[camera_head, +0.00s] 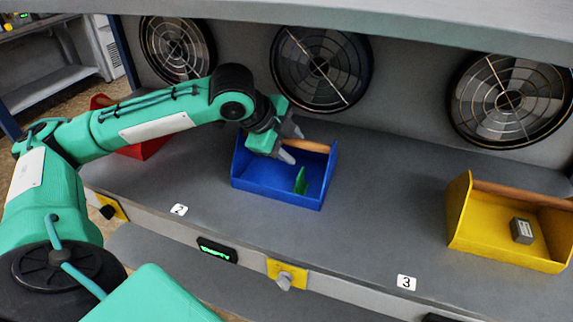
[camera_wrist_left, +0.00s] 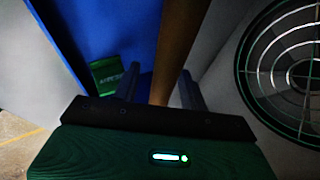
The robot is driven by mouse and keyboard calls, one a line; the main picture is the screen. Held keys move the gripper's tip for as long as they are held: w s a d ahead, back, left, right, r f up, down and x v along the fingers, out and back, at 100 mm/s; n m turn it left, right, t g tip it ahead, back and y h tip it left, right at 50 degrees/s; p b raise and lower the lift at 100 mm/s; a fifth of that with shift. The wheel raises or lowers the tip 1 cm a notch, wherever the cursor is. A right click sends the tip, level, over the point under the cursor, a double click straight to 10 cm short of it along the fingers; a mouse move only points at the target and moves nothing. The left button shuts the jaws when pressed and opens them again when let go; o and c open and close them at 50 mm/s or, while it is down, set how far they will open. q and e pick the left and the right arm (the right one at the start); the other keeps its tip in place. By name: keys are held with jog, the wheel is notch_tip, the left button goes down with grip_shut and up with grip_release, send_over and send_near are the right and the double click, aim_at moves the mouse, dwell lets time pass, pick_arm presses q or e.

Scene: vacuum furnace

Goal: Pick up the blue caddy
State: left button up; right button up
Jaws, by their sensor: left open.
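The blue caddy (camera_head: 278,189) stands on the grey shelf in the middle of the head view, with a wooden handle bar (camera_head: 308,145) along its top and a green item (camera_head: 300,181) inside. My left gripper (camera_head: 291,146) is over the caddy, at the left part of the handle. In the left wrist view the handle (camera_wrist_left: 176,50) runs between the two open fingers (camera_wrist_left: 160,88), and the blue wall (camera_wrist_left: 75,30) and green item (camera_wrist_left: 108,74) lie to the left. I cannot tell whether the fingers touch the handle. My right gripper is not in view.
A yellow caddy (camera_head: 490,226) with a small grey block (camera_head: 521,230) stands at the right. A red caddy (camera_head: 146,148) is partly hidden behind my left arm. Round fans (camera_head: 320,68) line the back wall. The shelf (camera_head: 385,190) between the blue and yellow caddies is clear.

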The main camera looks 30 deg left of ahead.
pick_arm(q)
grip_shut()
dwell(1.4)
